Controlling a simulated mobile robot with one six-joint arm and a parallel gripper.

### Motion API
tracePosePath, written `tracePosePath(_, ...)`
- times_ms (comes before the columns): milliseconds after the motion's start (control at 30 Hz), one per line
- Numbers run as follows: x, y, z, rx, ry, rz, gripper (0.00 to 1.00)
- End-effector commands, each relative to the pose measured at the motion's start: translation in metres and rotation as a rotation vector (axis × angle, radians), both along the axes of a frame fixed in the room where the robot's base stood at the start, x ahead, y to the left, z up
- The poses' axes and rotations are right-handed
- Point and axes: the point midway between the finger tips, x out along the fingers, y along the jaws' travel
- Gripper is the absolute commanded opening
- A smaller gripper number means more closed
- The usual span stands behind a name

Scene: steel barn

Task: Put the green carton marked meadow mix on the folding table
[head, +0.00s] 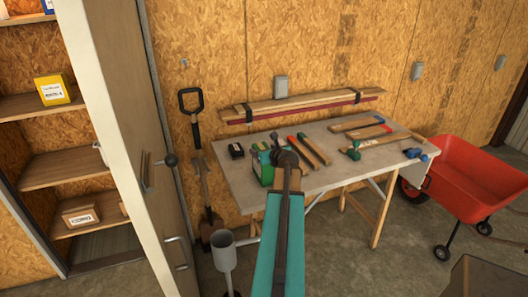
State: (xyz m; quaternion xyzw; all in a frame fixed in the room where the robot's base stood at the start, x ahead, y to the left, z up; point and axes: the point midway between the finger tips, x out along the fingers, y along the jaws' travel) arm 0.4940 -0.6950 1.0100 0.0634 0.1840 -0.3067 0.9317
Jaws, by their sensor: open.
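A green carton (265,173) stands upright at the left part of the folding table (228,173), close to its front edge. Its label is too small to read. My gripper (274,145) is at the end of my teal arm, over the table beside the carton's upper right. It is open, and its fingers are small and partly hidden by my own wrist. The wrist also covers part of the carton's right side. I cannot tell whether the fingers touch the carton.
Clamps (315,149) and a small black box (236,151) lie on the table. Planks (310,101) are on the wall behind. An open cabinet door (130,100) stands at left, with a yellow carton (53,90) on a shelf. A red wheelbarrow (470,180) is at right.

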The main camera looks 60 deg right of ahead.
Motion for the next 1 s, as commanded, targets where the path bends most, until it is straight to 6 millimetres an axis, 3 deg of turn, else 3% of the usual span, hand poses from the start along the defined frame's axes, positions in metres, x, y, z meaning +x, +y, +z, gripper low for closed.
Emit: tracePosePath(1000, -0.076, 0.057, 0.038, -0.001, -0.001, -0.001, 0.67)
